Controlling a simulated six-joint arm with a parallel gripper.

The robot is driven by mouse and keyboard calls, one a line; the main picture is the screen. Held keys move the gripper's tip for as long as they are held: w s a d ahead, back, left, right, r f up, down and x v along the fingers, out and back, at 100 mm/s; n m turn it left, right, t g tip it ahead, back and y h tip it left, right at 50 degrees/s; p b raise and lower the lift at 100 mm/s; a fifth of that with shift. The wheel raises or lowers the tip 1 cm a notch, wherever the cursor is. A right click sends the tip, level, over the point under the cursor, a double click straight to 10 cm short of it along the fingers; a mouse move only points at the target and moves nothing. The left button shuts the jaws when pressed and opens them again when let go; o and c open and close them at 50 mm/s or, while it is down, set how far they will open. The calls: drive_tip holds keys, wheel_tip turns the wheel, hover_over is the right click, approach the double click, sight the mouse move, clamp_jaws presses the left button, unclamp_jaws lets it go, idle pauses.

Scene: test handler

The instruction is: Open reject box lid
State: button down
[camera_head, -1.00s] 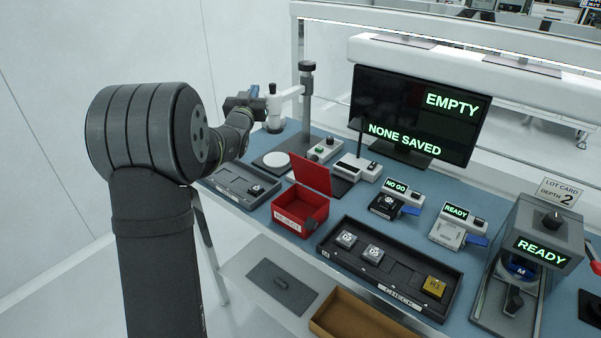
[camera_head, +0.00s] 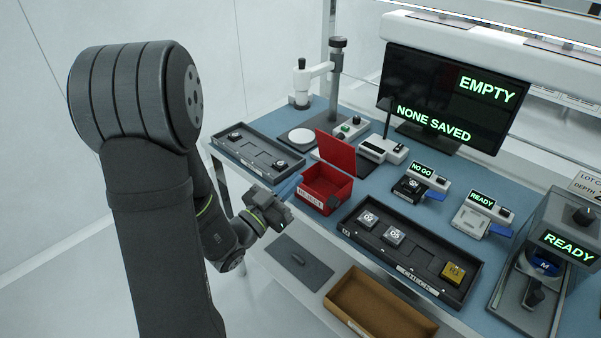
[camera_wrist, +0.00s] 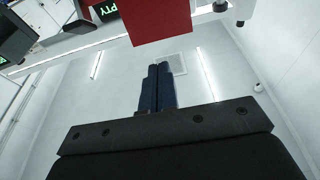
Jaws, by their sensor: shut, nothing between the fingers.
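The red reject box (camera_head: 311,196) sits near the front edge of the blue bench, with its label facing the front. Its red lid (camera_head: 335,150) stands raised at the back, tilted, and the box interior shows. My gripper (camera_head: 290,186) is at the box's left front side, with its blue fingers shut and empty. Whether the fingertips touch the box cannot be told. In the wrist view the fingers (camera_wrist: 156,74) lie side by side, pointing up the picture at a red surface (camera_wrist: 145,25); whether that is box or lid is unclear.
A dark tray (camera_head: 250,150) lies left of the box and a check tray (camera_head: 410,262) with several blocks lies to the right. Small instruments and a monitor (camera_head: 450,95) stand behind. A lower shelf holds a brown bin (camera_head: 375,305).

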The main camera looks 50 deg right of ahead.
drive_tip(key=x, duration=1.2)
drive_tip(key=shift+d, duration=0.25)
drive_tip(key=shift+d+r+y, duration=0.3)
drive_tip(key=shift+d+y, duration=0.15)
drive_tip(key=shift+y, duration=0.15)
drive_tip(key=shift+d+r, duration=0.25)
drive_tip(key=shift+d, duration=0.5)
approach(334, 141)
drive_tip(key=a, duration=0.1)
drive_tip(key=a+r, duration=0.1)
drive_tip(key=a, duration=0.2)
drive_tip(key=shift+a+r, duration=0.35)
drive_tip(key=shift+d, duration=0.15)
